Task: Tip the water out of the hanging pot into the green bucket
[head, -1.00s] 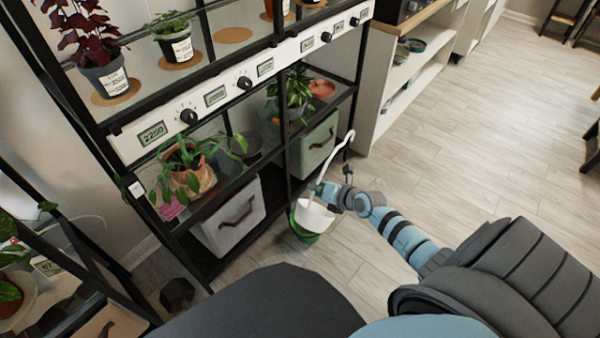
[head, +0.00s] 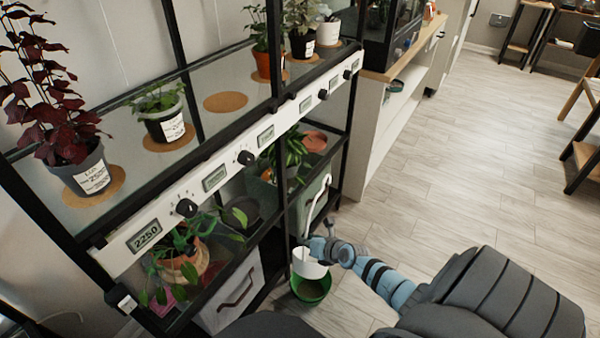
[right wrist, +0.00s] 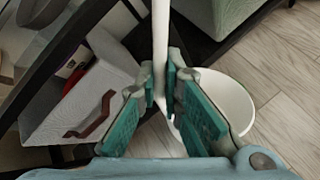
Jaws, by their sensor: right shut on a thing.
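The white hanging pot (head: 308,265) shows in the head view just above the green bucket (head: 312,299), and its long white hanger (head: 312,212) rises over it. My right gripper (head: 326,247) is shut on the hanger, and in the right wrist view the teal-padded fingers (right wrist: 172,95) close around the white stem (right wrist: 160,35). The pot's pale rim and inside (right wrist: 228,95) show partly behind the right finger; I cannot tell whether water is in it. The bucket stands on the floor, with a darker inside partly visible below the pot. My left gripper is not in view.
A black shelf rack with potted plants stands close at the left; a grey-white fabric bin (head: 236,292) and a green bin (head: 316,203) sit low in it. A white cabinet (head: 378,140) is behind. The wooden floor (head: 450,170) at right is open.

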